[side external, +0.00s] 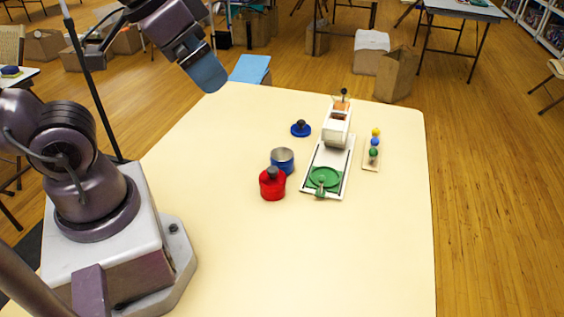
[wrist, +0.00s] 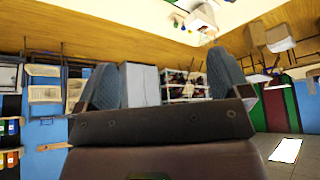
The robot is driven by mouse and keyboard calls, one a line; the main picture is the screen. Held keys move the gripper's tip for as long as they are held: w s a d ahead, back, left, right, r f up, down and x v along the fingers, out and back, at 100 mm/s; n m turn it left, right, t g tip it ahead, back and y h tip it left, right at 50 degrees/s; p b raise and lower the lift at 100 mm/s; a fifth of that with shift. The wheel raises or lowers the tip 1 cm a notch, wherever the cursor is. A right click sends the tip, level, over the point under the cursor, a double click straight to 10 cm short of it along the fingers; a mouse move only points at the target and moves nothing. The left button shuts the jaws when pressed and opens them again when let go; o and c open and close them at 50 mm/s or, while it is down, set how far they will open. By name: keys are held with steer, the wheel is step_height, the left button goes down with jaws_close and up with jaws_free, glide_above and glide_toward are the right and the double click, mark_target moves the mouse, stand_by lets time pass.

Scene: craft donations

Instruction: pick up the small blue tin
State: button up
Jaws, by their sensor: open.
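The small blue tin (side external: 283,168) stands upright on the cream table, uncovered, with a silvery rim and inside showing. A blue lid with a dark knob (side external: 301,130) lies apart on the table behind it. My gripper (side external: 210,80) is raised high at the upper left, well away from the tin and touching nothing. In the wrist view my gripper (wrist: 162,85) shows two blue-grey fingers spread wide with nothing between them. That view faces the room, with only a small upside-down part of the table at its top; I cannot pick out the tin there.
A red tin with a dark knob (side external: 272,187) stands close in front of the blue tin. To the right are a white device on a long base with a green disc (side external: 323,178) and a small board with coloured balls (side external: 374,152). The table's (side external: 230,240) left and front are clear.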

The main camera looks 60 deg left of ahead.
steer(key=c, duration=0.4)
steer(key=w+a+f+n+t+h, duration=0.1)
steer(key=a+f+n+h, duration=0.2)
steer(key=f+n, duration=0.6)
steer(key=w+a+f+n+t+h, duration=0.1)
steer(key=w+a+f+n+h, duration=0.1)
steer(key=a+f+n, duration=0.5)
steer(key=w+a+f+n+t+h, duration=0.1)
steer(key=a+f+n+h, duration=0.3)
steer(key=f+n, duration=0.6)
steer(key=shift+w+a+f+n, duration=0.1)
steer(key=shift+a+f+n, duration=0.1)
steer(key=shift+a+f, duration=0.3)
steer(key=shift+w+a+f+n, duration=0.1)
steer(key=shift+a+f+n, duration=0.15)
steer(key=shift+f, duration=0.35)
steer(key=w+a+n+t+y, duration=0.1)
steer(key=a, duration=0.1)
steer(key=w+a+f+n+t+y, duration=0.1)
steer(key=n+t, duration=0.1)
steer(key=shift+w+a+y, duration=0.3)
steer(key=shift+w+a, duration=0.05)
steer(key=shift+a, duration=0.05)
steer(key=shift+w+a+n, duration=0.15)
steer(key=shift+w+n, duration=0.15)
steer(key=shift+n, duration=0.05)
steer(key=x, duration=0.7)
steer(key=shift+w+r, duration=0.1)
steer(key=shift+w, duration=0.1)
steer(key=shift+x, duration=2.7)
